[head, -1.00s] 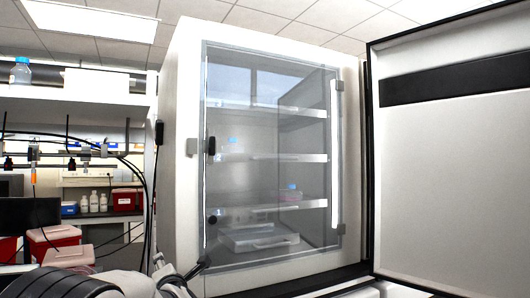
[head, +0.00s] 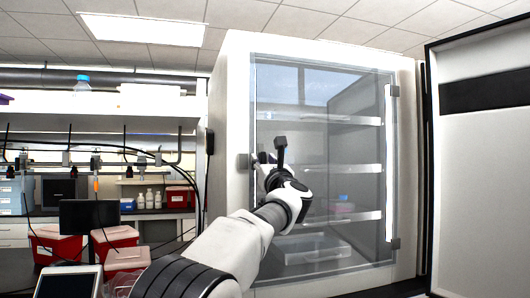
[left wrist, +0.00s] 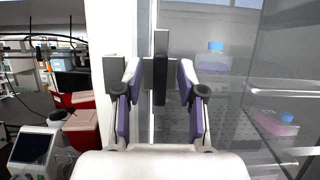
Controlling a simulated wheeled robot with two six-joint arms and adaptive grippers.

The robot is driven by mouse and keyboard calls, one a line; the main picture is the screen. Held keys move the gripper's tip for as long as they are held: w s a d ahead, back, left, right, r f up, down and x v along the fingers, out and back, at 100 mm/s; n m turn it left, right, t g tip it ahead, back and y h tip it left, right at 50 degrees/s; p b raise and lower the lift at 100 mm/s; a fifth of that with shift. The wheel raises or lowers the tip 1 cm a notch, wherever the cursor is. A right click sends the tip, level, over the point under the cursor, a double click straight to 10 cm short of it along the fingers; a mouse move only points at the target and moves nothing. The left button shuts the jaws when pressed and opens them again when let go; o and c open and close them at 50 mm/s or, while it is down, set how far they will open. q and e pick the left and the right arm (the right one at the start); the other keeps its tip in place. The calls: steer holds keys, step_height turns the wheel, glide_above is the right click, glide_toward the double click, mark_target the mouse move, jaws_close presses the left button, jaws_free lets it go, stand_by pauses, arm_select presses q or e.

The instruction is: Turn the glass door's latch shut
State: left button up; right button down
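The glass door (head: 320,85) of the white cabinet lies closed against its front. Its latch is at the door's left edge: in the left wrist view a dark upright bar (left wrist: 160,65) stands in front of a grey plate, with a dark block (left wrist: 115,75) to its left on the frame. In the head view the block (head: 243,161) shows, while my gripper largely hides the bar. My left gripper (head: 269,155) is at the latch. In the left wrist view its two fingers (left wrist: 159,75) are open, one on each side of the bar, with gaps visible. My right gripper is out of view.
A large outer door (head: 480,150) stands swung open on the right. Shelves (head: 345,169) with bottles and a clear tray (head: 305,250) are behind the glass. At left are a bench with red boxes (head: 115,237) and a screen (head: 68,283).

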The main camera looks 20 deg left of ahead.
arm_select(q)
jaws_close()
